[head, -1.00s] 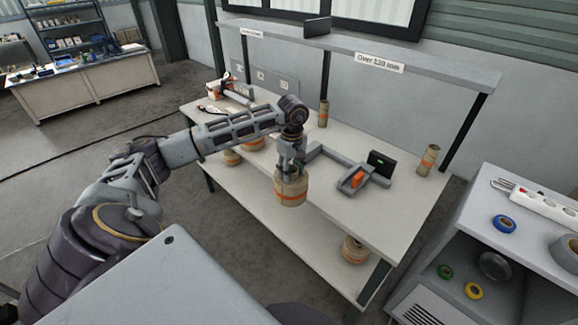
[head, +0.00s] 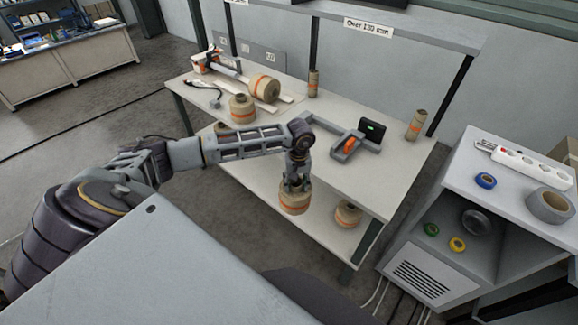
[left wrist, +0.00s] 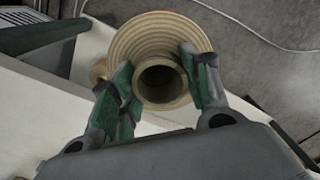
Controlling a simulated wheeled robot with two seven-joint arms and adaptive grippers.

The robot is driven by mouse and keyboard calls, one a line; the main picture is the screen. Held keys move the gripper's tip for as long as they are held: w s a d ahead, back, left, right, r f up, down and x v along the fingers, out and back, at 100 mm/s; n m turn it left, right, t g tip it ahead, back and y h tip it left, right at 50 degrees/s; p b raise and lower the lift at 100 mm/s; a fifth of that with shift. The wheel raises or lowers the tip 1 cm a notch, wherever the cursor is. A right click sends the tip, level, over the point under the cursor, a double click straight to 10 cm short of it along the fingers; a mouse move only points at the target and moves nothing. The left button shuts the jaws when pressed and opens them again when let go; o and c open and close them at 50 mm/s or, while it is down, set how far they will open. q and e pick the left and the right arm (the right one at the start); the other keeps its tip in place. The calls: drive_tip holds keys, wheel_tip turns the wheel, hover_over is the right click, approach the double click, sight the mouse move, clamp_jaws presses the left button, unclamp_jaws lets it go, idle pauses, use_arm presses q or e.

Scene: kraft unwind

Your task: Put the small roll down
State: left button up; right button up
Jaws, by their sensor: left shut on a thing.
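My left gripper (head: 296,182) is shut on the core of a brown kraft roll (head: 294,201) with an orange band. The roll hangs upright under the gripper, over the front part of the lower shelf (head: 315,232). I cannot tell whether its base touches the shelf. In the left wrist view the two green-padded fingers (left wrist: 160,75) grip the tube at the top of the roll (left wrist: 160,33). Another banded roll (head: 347,215) stands on the lower shelf to the right. My right gripper is not in view.
On the bench top (head: 385,165) stand a banded roll (head: 243,109), a roll on its side (head: 264,88), two narrow rolls (head: 313,82) (head: 417,125) and a grey fixture with a small screen (head: 373,130). A grey cabinet (head: 450,225) stands at the right.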

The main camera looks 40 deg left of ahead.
use_arm(q)
drive_tip(key=s+d+f+m, duration=0.5)
drive_tip(key=d+f+m, duration=0.3)
drive_tip(key=d+f, duration=0.3)
drive_tip(key=shift+s, duration=0.2)
drive_tip(key=shift+a, duration=0.1)
